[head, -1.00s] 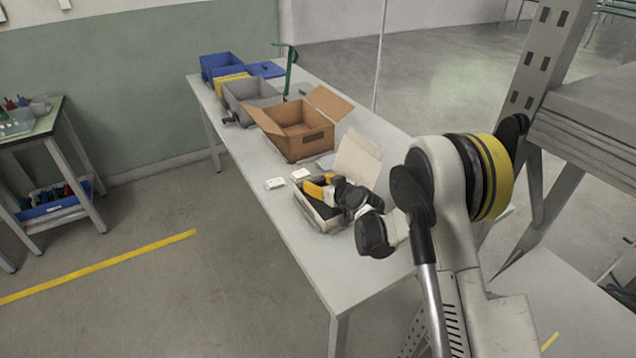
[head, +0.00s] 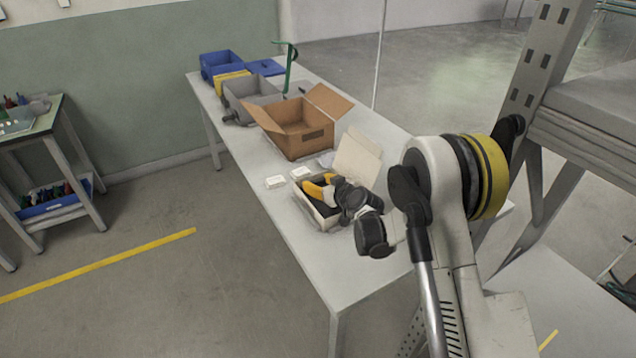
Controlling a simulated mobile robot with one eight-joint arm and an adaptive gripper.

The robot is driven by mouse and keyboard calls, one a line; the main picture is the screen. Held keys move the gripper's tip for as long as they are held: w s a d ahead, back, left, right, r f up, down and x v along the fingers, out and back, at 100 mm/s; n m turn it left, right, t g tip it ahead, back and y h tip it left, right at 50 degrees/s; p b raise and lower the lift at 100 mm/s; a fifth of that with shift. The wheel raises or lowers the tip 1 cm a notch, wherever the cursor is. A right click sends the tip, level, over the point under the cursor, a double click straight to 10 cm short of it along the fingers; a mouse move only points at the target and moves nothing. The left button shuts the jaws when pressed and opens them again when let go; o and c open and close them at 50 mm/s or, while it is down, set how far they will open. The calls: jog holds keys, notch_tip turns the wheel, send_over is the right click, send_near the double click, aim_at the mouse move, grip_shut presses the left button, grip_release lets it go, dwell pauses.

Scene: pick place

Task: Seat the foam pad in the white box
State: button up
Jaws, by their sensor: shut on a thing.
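The white box (head: 369,158) stands on the near part of the long table with its lid raised at the back. The dark foam pad (head: 321,211) shows at the box opening, below my gripper; I cannot tell whether it lies fully flat inside. My gripper (head: 318,190), with yellow-orange fingers, is over the box opening and shut on the foam pad. My wrist and arm hide the right part of the box and pad.
Two small white packs (head: 288,178) lie just left of the box. An open cardboard box (head: 306,143) stands behind it, with a grey bin (head: 250,95) and blue bin (head: 220,66) farther back. The table (head: 330,268) is clear in front.

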jog(key=shift+s+f, duration=0.1)
jog(key=shift+f, duration=0.3)
dwell(0.4)
jog(key=o, duration=0.9)
jog(key=shift+f, duration=0.1)
jog(key=c, duration=0.4)
jog(key=shift+o, duration=0.2)
jog(key=shift+s, duration=0.1)
jog(key=shift+w+r+p, duration=0.2)
jog(key=shift+r+p, duration=1.55)
jog(key=shift+r, duration=1.9)
jog(key=shift+f, duration=0.1)
